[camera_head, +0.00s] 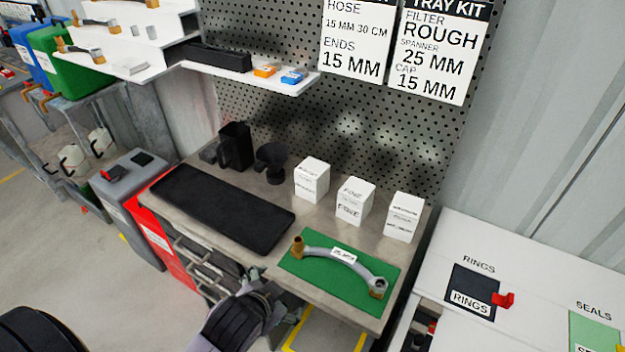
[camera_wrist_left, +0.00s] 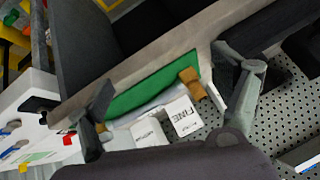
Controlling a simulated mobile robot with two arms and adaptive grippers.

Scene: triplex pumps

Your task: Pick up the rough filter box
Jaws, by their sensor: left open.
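Three white boxes stand in a row on the grey workbench. The middle one (camera_head: 355,201) reads FINE. The print on the left box (camera_head: 312,180) and the right box (camera_head: 404,217) is too small to read, so I cannot tell which is the rough filter box. In the left wrist view the FINE box (camera_wrist_left: 182,115) lies between my fingers in the picture, with another box (camera_wrist_left: 149,133) beside it and a third (camera_wrist_left: 215,96) partly hidden by a finger. My left gripper (camera_head: 250,284) is open and empty at the bench's front edge, apart from the boxes; its fingers (camera_wrist_left: 170,95) are spread wide.
A green mat (camera_head: 310,278) holds a grey hose (camera_head: 343,256) with brass ends in front of the boxes. A black tray (camera_head: 222,208) and dark holders (camera_head: 236,147) are left. A perforated panel (camera_head: 400,150) rises behind; a white cabinet (camera_head: 540,270) stands right.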

